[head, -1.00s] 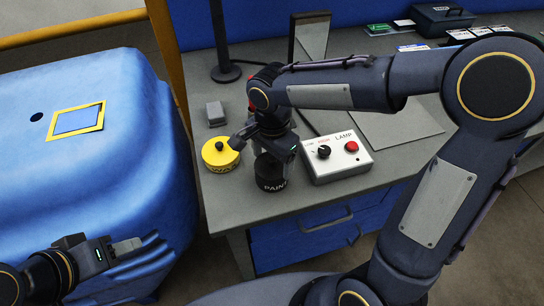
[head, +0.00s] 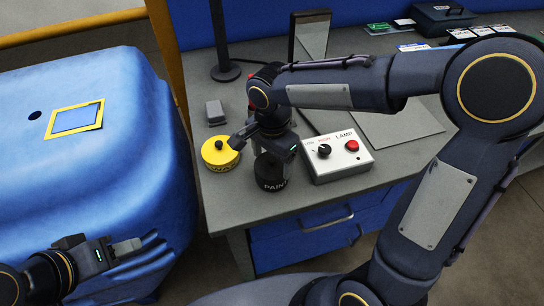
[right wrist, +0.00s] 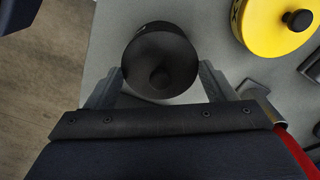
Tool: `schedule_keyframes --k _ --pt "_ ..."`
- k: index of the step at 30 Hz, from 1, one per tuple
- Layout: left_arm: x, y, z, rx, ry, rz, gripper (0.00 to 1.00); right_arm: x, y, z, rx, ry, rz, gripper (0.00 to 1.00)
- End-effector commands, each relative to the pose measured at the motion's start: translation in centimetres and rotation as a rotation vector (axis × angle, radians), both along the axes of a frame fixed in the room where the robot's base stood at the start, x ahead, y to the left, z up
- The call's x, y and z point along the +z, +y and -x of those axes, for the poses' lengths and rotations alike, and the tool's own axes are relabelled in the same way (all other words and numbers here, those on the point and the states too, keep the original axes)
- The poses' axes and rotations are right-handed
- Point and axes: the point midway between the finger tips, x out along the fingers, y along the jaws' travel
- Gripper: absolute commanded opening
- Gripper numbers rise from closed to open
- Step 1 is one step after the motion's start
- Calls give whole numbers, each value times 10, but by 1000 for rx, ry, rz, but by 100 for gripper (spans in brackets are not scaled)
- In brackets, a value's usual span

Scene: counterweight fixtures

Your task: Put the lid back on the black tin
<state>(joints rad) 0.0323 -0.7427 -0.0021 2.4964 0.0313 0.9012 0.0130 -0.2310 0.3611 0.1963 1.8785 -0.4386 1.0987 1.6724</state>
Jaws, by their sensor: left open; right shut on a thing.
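The black tin (head: 271,184), marked PAINT, stands upright near the front edge of the grey bench. My right gripper (right wrist: 160,78) points down over it, shut on the black lid (right wrist: 160,55), with a finger on each side of the lid. The lid is round, with a dark knob. It is lined up over the tin, but I cannot tell whether it rests fully on it. In the head view the gripper hides much of the tin's top. My left gripper (head: 128,248) is open and empty at the lower left, away from the bench.
A yellow tin (head: 220,155) with a dark knob stands left of the black tin; it also shows in the right wrist view (right wrist: 275,25). A LAMP control box (head: 337,158) stands close on the right. A grey block (head: 215,112) lies behind. A blue covered bulk (head: 90,170) fills the left.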

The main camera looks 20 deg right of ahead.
Motion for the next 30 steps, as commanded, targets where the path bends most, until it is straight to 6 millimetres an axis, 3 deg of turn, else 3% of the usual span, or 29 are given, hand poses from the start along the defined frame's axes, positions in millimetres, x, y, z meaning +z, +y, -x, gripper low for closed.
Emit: schedule_keyframes --k 8,9,14,30 --pt "0 0 0 0 0 0 44 0 0 0 0 0 0 55" --pt "0 0 0 0 0 0 44 0 0 0 0 0 0 79" --pt "0 0 0 0 0 0 44 0 0 0 0 0 0 100" --pt "6 0 0 0 0 0 44 8 0 0 0 0 0 100"
